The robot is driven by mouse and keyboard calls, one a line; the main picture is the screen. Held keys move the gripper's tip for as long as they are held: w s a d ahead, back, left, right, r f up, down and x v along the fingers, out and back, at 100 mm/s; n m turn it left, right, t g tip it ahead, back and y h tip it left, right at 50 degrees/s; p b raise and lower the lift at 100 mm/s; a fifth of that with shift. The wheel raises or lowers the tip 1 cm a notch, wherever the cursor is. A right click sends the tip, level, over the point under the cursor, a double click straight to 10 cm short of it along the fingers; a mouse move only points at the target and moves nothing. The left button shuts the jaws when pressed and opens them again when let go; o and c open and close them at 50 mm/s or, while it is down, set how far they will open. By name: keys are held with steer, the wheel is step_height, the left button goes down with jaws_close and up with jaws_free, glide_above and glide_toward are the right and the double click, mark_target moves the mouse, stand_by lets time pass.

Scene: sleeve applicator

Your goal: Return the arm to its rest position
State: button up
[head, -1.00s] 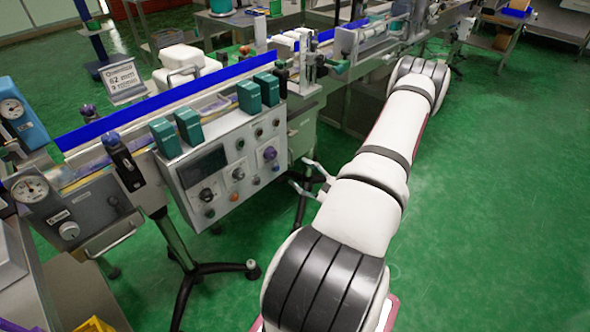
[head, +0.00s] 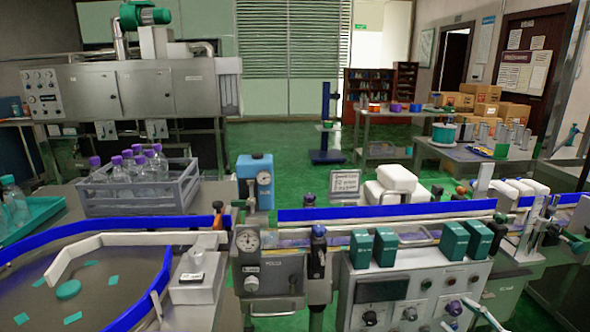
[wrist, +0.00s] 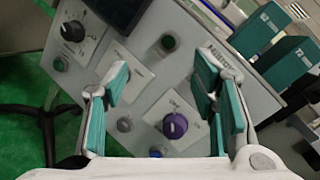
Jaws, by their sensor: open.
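My gripper (wrist: 160,85) is open and empty in the wrist view, its teal-padded fingers spread left and right. It faces the grey control panel (wrist: 150,75). A purple knob (wrist: 175,126) on the panel shows between the fingers; I cannot tell the exact gap to it. In the head view, the panel (head: 385,283) is at the lower right, with the same purple knob (head: 454,307). Only light fingertips of my gripper (head: 468,318) show at the bottom edge there. The rest of my arm is out of view.
A conveyor with blue rails (head: 385,212) runs behind the panel, with teal boxes (head: 362,250) above the panel. A round table with a blue rim (head: 150,292) is at the lower left. A crate of bottles (head: 135,200) stands behind it. Green floor is open farther back.

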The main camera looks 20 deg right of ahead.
steer(key=w+a+r+n+g+y+p, duration=0.35)
steer(key=a+r+n+g+y, duration=0.65)
steer(key=a+r, duration=0.7)
steer(key=s+a+r+n+g+h+p, duration=0.2)
steer(key=s+a+r+n+g+h, duration=0.15)
steer(key=s+a+r+n, duration=0.35)
steer(key=s+a+r+n+g+h+p, duration=0.1)
steer(key=s+a+r+n+g+h, duration=0.2)
steer(key=a, duration=0.6)
steer(key=s+r+n+t+h+p, duration=0.3)
steer(key=s+r+n+h, duration=0.3)
steer(key=s+r+n, duration=0.1)
step_height(320, 180, up, 2)
steer(key=shift+s, duration=0.75)
steer(key=shift+d, duration=0.2)
